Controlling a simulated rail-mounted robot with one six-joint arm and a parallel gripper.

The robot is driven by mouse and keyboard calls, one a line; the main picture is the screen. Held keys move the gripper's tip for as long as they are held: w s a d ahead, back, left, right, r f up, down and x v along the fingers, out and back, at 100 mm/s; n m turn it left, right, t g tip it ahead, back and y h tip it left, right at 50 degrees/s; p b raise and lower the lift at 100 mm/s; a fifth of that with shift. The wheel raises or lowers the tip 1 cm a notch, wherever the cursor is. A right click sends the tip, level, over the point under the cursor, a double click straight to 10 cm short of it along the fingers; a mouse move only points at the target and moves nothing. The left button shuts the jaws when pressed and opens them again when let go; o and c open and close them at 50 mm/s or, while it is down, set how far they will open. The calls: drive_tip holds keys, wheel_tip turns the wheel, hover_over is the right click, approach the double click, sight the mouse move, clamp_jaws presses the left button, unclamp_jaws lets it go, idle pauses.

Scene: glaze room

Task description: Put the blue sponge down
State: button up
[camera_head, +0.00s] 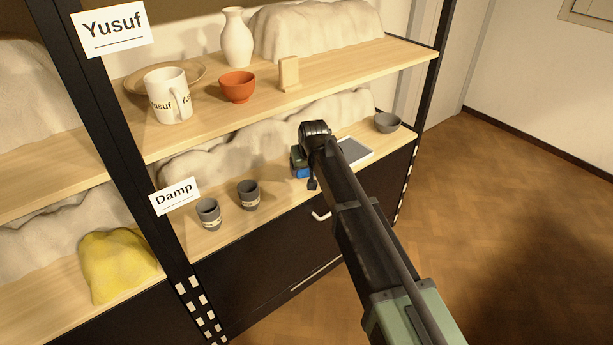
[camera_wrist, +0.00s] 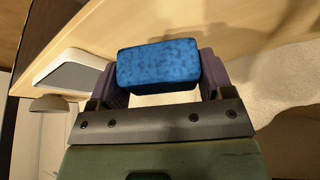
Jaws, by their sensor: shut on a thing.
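The blue sponge (camera_wrist: 158,65) is a speckled blue block between the two fingers of my gripper (camera_wrist: 158,82) in the wrist view. My gripper is shut on it. In the head view, my gripper (camera_head: 301,169) is at the lower "Damp" shelf (camera_head: 232,235), and a small part of the blue sponge (camera_head: 302,173) shows there, mostly hidden by my arm. I cannot tell whether the sponge touches the shelf board.
On the lower shelf, two grey cups (camera_head: 208,214) (camera_head: 249,195) stand left of my gripper. A white tray with a grey inset (camera_head: 354,151) and a grey bowl (camera_head: 387,122) are to the right. The upper shelf (camera_head: 340,75) holds a mug, an orange bowl and a vase.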

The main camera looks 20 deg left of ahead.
sight(307, 175)
wheel_tip(307, 175, down, 4)
drive_tip(key=b, duration=0.3)
drive_tip(key=shift+b, duration=0.3)
drive_tip(key=shift+r, duration=0.25)
drive_tip(key=shift+f, duration=0.1)
drive_tip(key=o, duration=0.4)
drive_tip(key=shift+f, duration=0.1)
drive_tip(key=shift+c, duration=0.2)
drive_tip(key=o, duration=0.5)
drive_tip(key=shift+c, duration=0.2)
drive_tip(key=shift+r+p, duration=0.35)
drive_tip(key=shift+p, duration=0.05)
drive_tip(key=p+v, duration=1)
drive_tip(key=v, duration=0.2)
drive_tip(key=shift+p, duration=0.4)
